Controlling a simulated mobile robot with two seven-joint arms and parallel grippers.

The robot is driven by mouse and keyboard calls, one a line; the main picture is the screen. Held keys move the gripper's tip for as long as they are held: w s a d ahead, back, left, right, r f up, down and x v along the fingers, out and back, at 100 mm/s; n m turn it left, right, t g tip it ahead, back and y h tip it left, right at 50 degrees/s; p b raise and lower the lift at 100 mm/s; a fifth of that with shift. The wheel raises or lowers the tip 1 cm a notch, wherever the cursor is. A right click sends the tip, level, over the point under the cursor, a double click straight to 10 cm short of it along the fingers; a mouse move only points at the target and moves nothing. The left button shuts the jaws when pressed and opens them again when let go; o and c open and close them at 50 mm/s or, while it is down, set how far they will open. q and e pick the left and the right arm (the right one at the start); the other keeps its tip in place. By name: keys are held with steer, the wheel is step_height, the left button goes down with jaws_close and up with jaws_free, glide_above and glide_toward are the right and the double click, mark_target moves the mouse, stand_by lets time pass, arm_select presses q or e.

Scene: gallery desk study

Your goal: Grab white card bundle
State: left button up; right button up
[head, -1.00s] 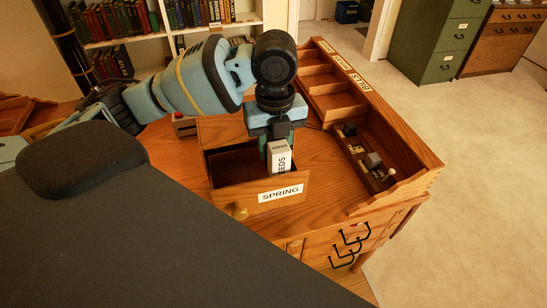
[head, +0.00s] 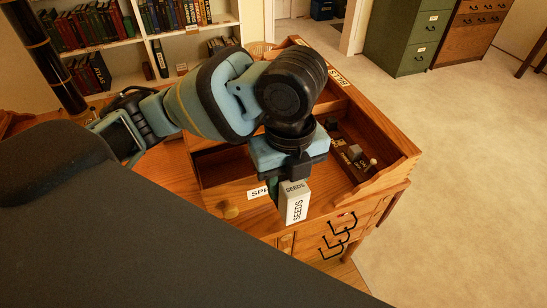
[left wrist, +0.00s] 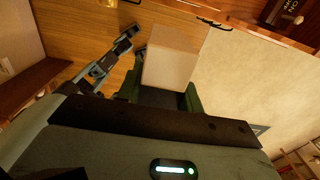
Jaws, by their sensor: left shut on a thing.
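The white card bundle (head: 294,205) is a pale upright block marked SEEDS. My left gripper (head: 290,178) is shut on its upper end and holds it in front of the desk's front edge, outside the open wooden drawer. The bundle hides part of the drawer's SPRING label (head: 258,193). In the left wrist view the bundle (left wrist: 172,55) shows as a plain pale face between the fingers (left wrist: 165,95). A blue-grey jointed part (left wrist: 105,65), perhaps my right arm, shows beside it; its jaw state is unclear.
The open drawer (head: 222,196) with a round knob stands on the desk. To its right is a wooden divided tray (head: 385,150) holding small dark and grey items. Black handles (head: 340,235) stick out from the desk front. Open floor (head: 450,190) lies to the right.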

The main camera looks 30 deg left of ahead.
mark_target(301, 208)
arm_select(q)
steer(key=shift+s+d, duration=0.9)
steer(key=shift+d, duration=0.15)
steer(key=shift+s+d, duration=0.85)
steer(key=shift+d, duration=0.2)
